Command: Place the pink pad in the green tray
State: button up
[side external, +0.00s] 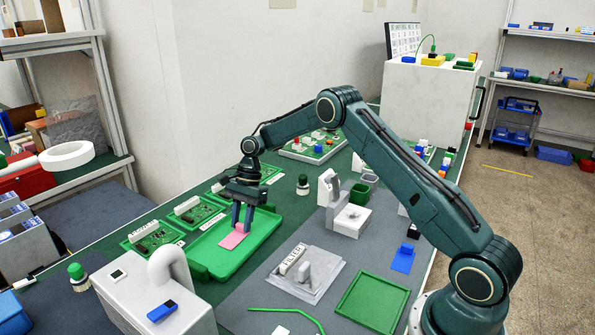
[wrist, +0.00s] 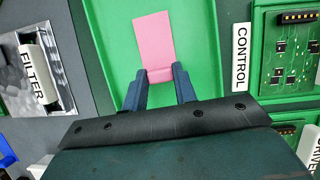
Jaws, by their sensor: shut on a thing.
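The pink pad (side external: 233,238) is a flat rectangle with a raised tab at its near end; it also shows in the wrist view (wrist: 154,38). My gripper (side external: 243,224) points down and is shut on the tab, with one finger on each side in the wrist view (wrist: 160,84). The bright green tray (side external: 207,266) is long and shallow, and it fills the middle of the wrist view (wrist: 112,30). The pad is within the tray's outline. I cannot tell whether it touches the tray floor.
Green circuit boards (side external: 193,212) line the tray's far left side, near a CONTROL label (wrist: 240,57). A grey FILTER fixture (side external: 305,272) stands to the right. A darker green square tray (side external: 373,303) lies front right. A white pipe housing (side external: 155,295) stands in front.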

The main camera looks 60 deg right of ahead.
jog(key=o, duration=0.9)
jog(key=shift+o, duration=0.2)
jog(key=shift+r, duration=0.1)
jog(key=v, duration=0.7)
jog(key=shift+r, duration=0.25)
